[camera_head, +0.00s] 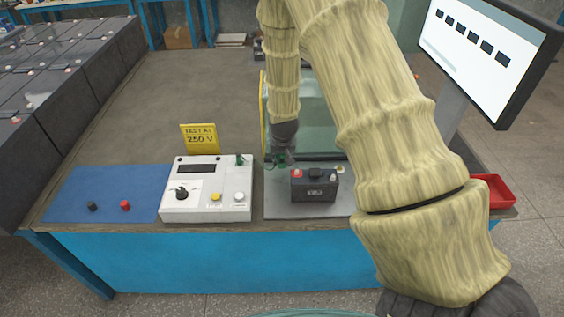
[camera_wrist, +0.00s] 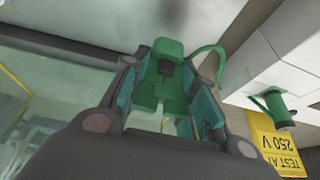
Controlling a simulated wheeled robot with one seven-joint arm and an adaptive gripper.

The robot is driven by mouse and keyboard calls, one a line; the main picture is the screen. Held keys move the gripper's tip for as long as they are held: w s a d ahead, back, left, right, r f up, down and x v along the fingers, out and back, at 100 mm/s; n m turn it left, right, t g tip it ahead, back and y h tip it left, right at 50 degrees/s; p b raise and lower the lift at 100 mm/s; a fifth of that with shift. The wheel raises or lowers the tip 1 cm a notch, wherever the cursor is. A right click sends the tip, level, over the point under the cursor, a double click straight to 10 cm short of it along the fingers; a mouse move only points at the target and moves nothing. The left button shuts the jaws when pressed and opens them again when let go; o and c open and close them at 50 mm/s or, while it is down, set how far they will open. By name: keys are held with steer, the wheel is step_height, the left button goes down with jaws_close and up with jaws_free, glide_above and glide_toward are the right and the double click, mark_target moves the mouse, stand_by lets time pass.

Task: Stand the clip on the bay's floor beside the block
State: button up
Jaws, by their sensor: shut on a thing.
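A green clip (camera_wrist: 168,60) is between the two fingers of my gripper (camera_wrist: 165,90) in the wrist view, with a green lead curving off it to the right. In the head view my gripper (camera_head: 281,160) hangs just behind and left of the block, and the clip is small and partly hidden there. The block (camera_head: 315,187) is dark with a red terminal and stands on the bay's grey floor (camera_head: 285,208). The clip is close to this floor; I cannot tell whether it touches.
A white tester (camera_head: 208,190) stands left of the bay, with a second green clip (camera_head: 240,159) on its top. A yellow sign (camera_head: 200,138) stands behind it. A clear screen (camera_head: 318,130) is behind the block. A blue mat (camera_head: 105,190) and a red tray (camera_head: 492,192) lie farther out.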

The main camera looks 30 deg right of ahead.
mark_target(282, 163)
steer(key=shift+w+d+f+p, duration=0.15)
steer(key=shift+f+p, duration=0.45)
steer(key=shift+f, duration=1.2)
steer(key=shift+f, duration=0.1)
steer(key=o, duration=1.1)
steer(key=shift+c, duration=0.2)
steer(key=b+v, duration=0.2)
steer(key=v, duration=1)
